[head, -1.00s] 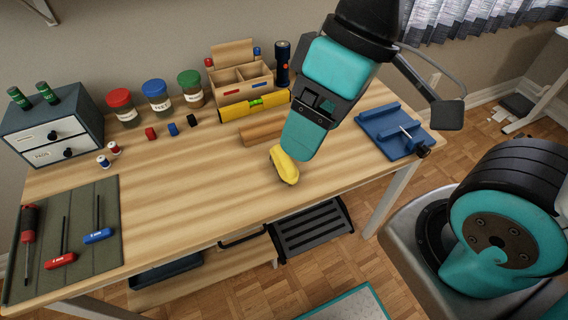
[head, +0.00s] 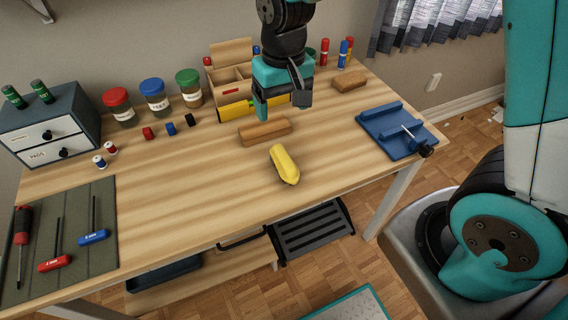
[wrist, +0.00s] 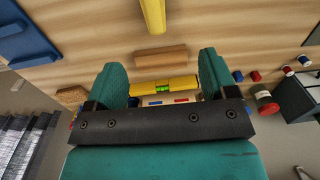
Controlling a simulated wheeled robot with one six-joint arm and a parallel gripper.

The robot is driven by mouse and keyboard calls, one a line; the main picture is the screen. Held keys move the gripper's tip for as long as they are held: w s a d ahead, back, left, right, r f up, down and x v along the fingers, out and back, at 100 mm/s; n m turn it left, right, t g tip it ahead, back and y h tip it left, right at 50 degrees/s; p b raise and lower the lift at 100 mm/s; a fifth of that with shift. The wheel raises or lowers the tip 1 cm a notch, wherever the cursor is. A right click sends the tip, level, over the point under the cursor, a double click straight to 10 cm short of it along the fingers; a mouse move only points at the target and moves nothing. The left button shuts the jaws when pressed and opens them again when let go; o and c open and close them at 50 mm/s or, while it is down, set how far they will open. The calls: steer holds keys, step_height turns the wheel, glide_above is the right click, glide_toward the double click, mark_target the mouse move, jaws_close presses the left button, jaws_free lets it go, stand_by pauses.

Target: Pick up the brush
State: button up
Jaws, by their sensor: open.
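A long brown wooden piece (head: 264,131) lies flat near the middle of the desk. It may be the brush, but I cannot make out bristles. It also shows in the wrist view (wrist: 160,57), beyond the space between my fingers. A shorter brown block (head: 349,84) lies at the back right and shows at the left of the wrist view (wrist: 72,95); I cannot tell if it is the brush instead. My gripper (head: 281,102) is open, with nothing between its fingers (wrist: 162,70). It is above the desk, behind the long brown piece.
Behind are a yellow level (head: 236,111) and a wooden organiser (head: 232,76). A blue vise-like plate (head: 393,132) is at right. The front middle of the desk is clear.

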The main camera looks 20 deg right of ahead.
mark_target(283, 154)
steer(key=f, duration=0.8)
steer(key=w+f, duration=0.1)
steer(key=f, duration=0.4)
steer(key=shift+d+f, duration=0.1)
steer(key=shift+d, duration=0.1)
steer(key=shift+d+f+p, duration=0.15)
steer(key=shift+f+p, duration=0.2)
steer(key=shift+f, duration=2.45)
steer(key=c, duration=1.1)
steer(key=shift+r, duration=0.15)
step_height(283, 154, up, 20)
steer(key=shift+f, duration=0.1)
